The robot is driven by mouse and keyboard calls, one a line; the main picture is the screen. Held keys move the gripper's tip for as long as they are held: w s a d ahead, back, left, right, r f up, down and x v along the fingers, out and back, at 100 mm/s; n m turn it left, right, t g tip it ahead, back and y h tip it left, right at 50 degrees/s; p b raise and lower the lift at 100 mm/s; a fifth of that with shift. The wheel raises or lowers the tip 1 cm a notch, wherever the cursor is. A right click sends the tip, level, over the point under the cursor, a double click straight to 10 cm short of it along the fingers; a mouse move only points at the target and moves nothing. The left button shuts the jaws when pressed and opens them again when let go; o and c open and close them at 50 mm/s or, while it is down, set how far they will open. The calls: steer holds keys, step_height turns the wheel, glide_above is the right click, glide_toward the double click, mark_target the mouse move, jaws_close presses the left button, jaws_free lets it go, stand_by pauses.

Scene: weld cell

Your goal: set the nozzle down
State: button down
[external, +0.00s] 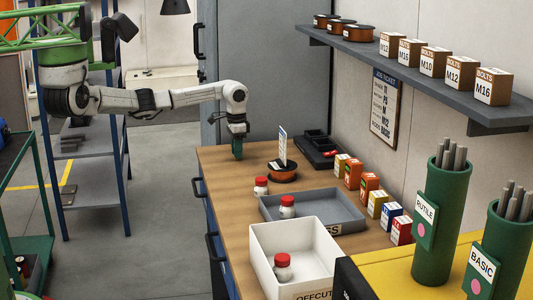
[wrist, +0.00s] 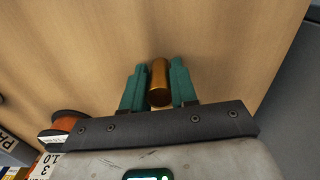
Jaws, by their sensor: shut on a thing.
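The nozzle (wrist: 159,84) is a short brass-coloured cylinder between the two green fingers of my gripper (wrist: 158,76) in the wrist view. The fingers are shut on it from both sides. In the external view my gripper (external: 238,150) points down over the far left end of the wooden workbench (external: 222,172). The nozzle cannot be made out there. Bare wood (wrist: 220,40) lies beneath it in the wrist view. I cannot tell whether the nozzle touches the bench or hangs just above it.
A wire spool with a card (external: 283,172) and a black tray (external: 318,148) stand right of my gripper. Nearer are red-capped bottles (external: 261,186), a grey tray (external: 345,208), a white offcut bin (external: 262,262) and several small boxes (external: 353,174). The bench around my gripper is clear.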

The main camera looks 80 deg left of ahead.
steer(key=shift+f, duration=0.1)
steer(key=c, duration=0.9)
jaws_free()
step_height(320, 180, up, 12)
steer(key=shift+r+b, duration=0.15)
steer(key=shift+b, duration=0.4)
